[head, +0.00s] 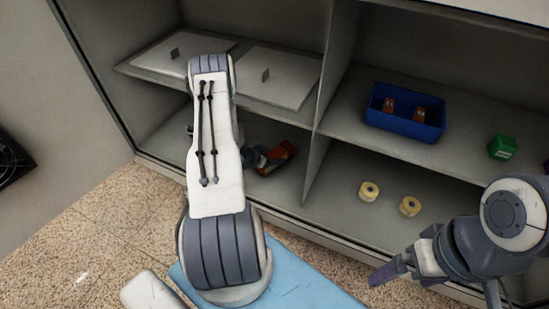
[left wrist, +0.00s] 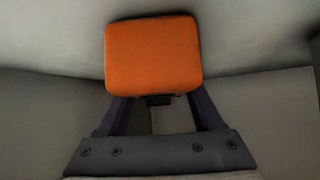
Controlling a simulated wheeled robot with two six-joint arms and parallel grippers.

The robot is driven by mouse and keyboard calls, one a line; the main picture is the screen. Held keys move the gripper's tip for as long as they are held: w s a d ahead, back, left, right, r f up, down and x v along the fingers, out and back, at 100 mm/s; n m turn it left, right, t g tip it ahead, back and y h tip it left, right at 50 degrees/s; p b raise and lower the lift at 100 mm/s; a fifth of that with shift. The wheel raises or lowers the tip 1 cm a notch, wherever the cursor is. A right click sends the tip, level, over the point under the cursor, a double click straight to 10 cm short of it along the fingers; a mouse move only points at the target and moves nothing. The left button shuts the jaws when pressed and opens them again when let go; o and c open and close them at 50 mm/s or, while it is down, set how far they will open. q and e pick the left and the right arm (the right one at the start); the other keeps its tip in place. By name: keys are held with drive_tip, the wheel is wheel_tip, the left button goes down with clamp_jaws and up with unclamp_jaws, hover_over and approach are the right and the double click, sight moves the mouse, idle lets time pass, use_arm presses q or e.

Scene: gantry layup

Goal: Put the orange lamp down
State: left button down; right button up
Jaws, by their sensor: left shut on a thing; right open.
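The orange lamp (head: 277,155) is in the lower left compartment of the shelf unit, partly hidden behind my left arm in the head view. In the left wrist view the orange lamp (left wrist: 153,55) shows as a rounded orange block between the two purple fingers. My left gripper (left wrist: 155,108) is shut on it. In the head view my left gripper (head: 261,157) is mostly hidden by my arm. I cannot tell whether the lamp touches the shelf floor. My right gripper (head: 385,271) is open and empty, in front of the shelf unit at the lower right.
White panels (head: 275,77) lie on the upper left shelf. A blue bin (head: 403,125) with two orange-brown items stands on the upper right shelf, with a green box (head: 502,147) to its right. Two yellow rolls (head: 369,191) are below. An upright divider (head: 318,130) separates the compartments.

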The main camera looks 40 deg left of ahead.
use_arm(q)
drive_tip(key=shift+c, duration=0.2)
unclamp_jaws()
drive_tip(key=shift+f, duration=0.1)
drive_tip(key=p+v, duration=0.6)
drive_tip(key=v, duration=0.6)
